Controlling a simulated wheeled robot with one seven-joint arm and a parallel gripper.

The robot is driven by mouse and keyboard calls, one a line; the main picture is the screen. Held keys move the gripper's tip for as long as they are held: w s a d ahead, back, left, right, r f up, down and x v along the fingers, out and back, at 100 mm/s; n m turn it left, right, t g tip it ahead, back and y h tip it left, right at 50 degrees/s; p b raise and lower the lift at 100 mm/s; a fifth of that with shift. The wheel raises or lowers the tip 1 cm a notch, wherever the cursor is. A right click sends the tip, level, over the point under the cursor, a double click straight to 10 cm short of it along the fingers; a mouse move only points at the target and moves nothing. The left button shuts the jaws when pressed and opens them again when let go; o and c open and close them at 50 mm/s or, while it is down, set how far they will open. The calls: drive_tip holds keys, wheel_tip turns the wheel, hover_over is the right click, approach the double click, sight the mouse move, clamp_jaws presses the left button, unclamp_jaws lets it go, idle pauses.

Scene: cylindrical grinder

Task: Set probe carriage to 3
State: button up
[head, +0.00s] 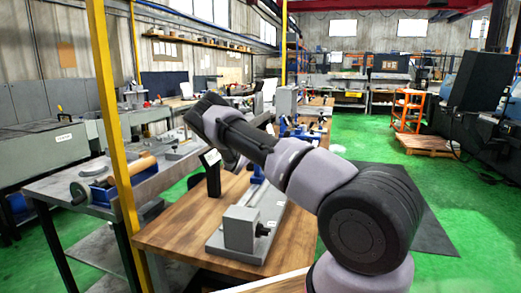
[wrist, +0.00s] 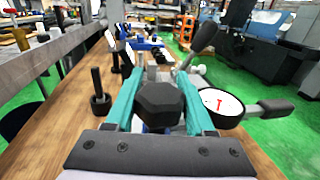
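In the wrist view the two teal fingers of my gripper (wrist: 158,72) stand apart. A dark faceted knob (wrist: 160,104) shows between them, close in front of the palm; I cannot tell whether the fingers touch it. A round gauge with a white face and a red mark (wrist: 221,102) sits just right of the right finger; its reading is too small to tell. Dark handles (wrist: 203,38) stick out above and beside it. I cannot make out the probe carriage or its scale for certain. In the head view my arm reaches over the bench and hides the fingertips.
A wooden bench (head: 172,235) carries a grey block on a base (head: 240,229) at its near end and blue parts (head: 295,130) farther back. A yellow post (head: 112,130) stands left of it. Green floor (head: 455,218) is open on the right.

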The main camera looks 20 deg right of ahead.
drive_tip(key=o, duration=0.4)
drive_tip(key=shift+c, duration=0.2)
drive_tip(key=shift+a, duration=0.1)
drive_tip(key=v, duration=1)
drive_tip(key=shift+s+a, duration=0.2)
drive_tip(key=shift+s, duration=0.1)
